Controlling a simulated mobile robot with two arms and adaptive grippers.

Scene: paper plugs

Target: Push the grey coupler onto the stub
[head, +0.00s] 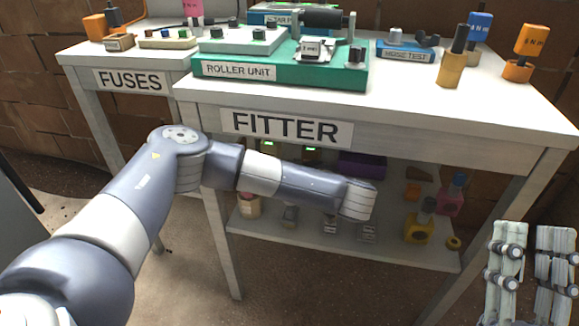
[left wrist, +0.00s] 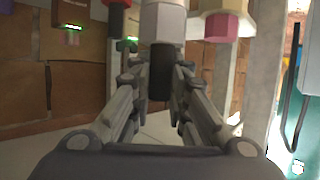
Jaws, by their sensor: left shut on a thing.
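In the left wrist view, my left gripper (left wrist: 160,92) is shut on the dark grip of a piece with a pale grey body (left wrist: 162,22), which appears to be the grey coupler. The fingers lie on both sides of the dark grip (left wrist: 160,70). In the head view, my left forearm reaches across in front of the FITTER table, and its gripper and the held piece are hidden. My right gripper (head: 531,240) is at the lower right, with its two fingers apart and nothing between them. I cannot pick out the stub for certain.
The lower shelf (head: 385,255) holds several pieces, including a yellow one (head: 419,229). The table's front right is clear.

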